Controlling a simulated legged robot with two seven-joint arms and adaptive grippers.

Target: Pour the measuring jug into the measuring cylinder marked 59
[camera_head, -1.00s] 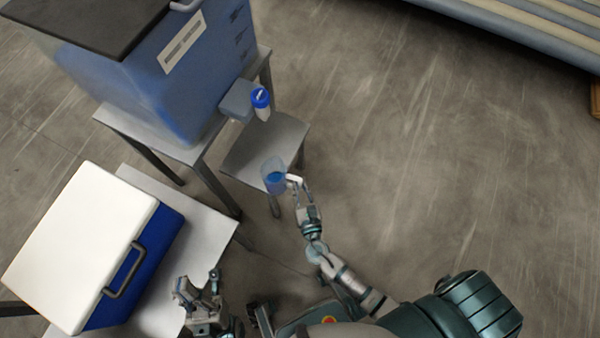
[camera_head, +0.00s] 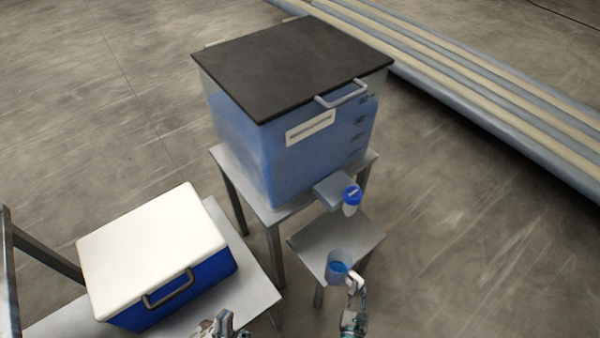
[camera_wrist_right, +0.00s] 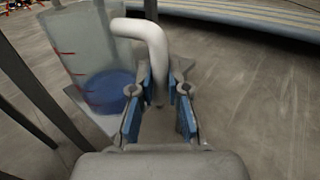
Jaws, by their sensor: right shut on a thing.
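The measuring jug (camera_head: 338,264) is clear with blue liquid in its lower part. It is held upright, over or in front of the small low table. In the right wrist view the jug (camera_wrist_right: 95,60) shows red marks and a white handle (camera_wrist_right: 152,42). My right gripper (camera_head: 355,282) is shut on that handle; its blue-padded fingers (camera_wrist_right: 158,92) are on either side of it. My left gripper (camera_head: 222,326) is at the bottom edge, near the cooler; its fingers are cut off and their opening is unclear. I see no measuring cylinder marked 59.
A large blue-filled tank (camera_head: 290,130) with a dark lid stands on a table. Its blue-capped tap (camera_head: 351,198) overhangs the small low table (camera_head: 365,238). A blue and white cooler (camera_head: 155,255) sits on another table (camera_head: 255,285). Open floor lies at right.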

